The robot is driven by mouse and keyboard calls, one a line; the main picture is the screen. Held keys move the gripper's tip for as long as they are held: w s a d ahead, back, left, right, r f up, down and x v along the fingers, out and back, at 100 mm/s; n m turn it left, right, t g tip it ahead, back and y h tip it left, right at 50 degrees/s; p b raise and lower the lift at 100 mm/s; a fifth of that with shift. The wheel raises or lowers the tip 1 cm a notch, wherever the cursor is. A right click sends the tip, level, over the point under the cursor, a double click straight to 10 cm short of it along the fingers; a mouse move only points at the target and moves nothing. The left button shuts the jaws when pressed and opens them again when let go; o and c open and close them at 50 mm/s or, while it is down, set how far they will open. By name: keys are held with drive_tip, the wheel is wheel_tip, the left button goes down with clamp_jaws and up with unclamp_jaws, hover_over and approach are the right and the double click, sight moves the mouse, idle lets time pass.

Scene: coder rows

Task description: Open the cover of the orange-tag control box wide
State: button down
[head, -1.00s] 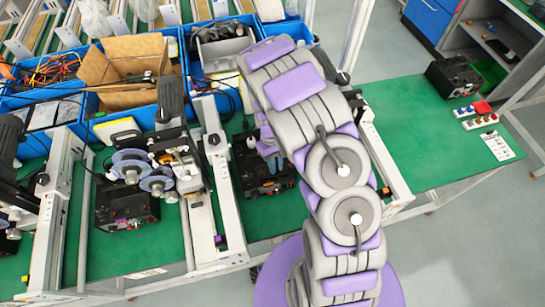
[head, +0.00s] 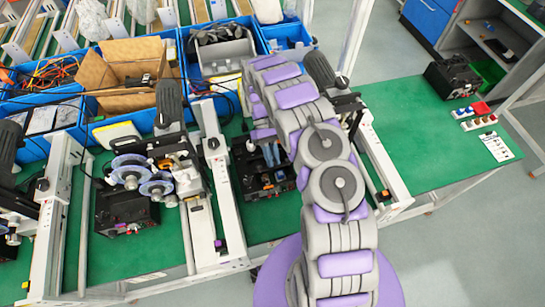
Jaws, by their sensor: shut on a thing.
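A black control box (head: 262,181) sits on the green bench top in the middle, between two white machine frames. A small orange mark shows on it, too small to read as a tag. My arm reaches up from the bottom and bends back down over this box. My gripper (head: 270,155) shows as blue-grey fingers at the upper part of the box, shut on what looks like its cover. The cover's edge and its opening angle are partly hidden by my gripper and arm.
Another black box (head: 127,208) is at the left, below a coder with clear reels (head: 140,178). White upright frames (head: 220,185) flank the middle box. Blue bins (head: 295,37) and a cardboard box (head: 125,75) stand behind.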

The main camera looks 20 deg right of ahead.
drive_tip(key=shift+w+g+p, duration=0.3)
drive_tip(key=shift+g+p, duration=0.05)
drive_tip(key=shift+g, duration=0.15)
idle(0.3)
drive_tip(key=c, duration=1.1)
unclamp_jaws()
drive_tip(key=shift+a+r+p, duration=0.1)
drive_tip(key=shift+r+p, duration=0.25)
drive_tip(key=shift+r, duration=0.45)
drive_tip(key=shift+s+r+p, duration=0.2)
drive_tip(key=shift+r+p, duration=0.2)
drive_tip(key=shift+r, duration=0.1)
drive_tip(key=shift+s+r+p, duration=0.15)
drive_tip(key=shift+r+p, duration=0.2)
drive_tip(key=shift+r, duration=0.15)
drive_tip(key=s, duration=0.5)
drive_tip(key=s+r+b, duration=0.1)
drive_tip(key=s, duration=0.9)
drive_tip(key=shift+s+r, duration=0.15)
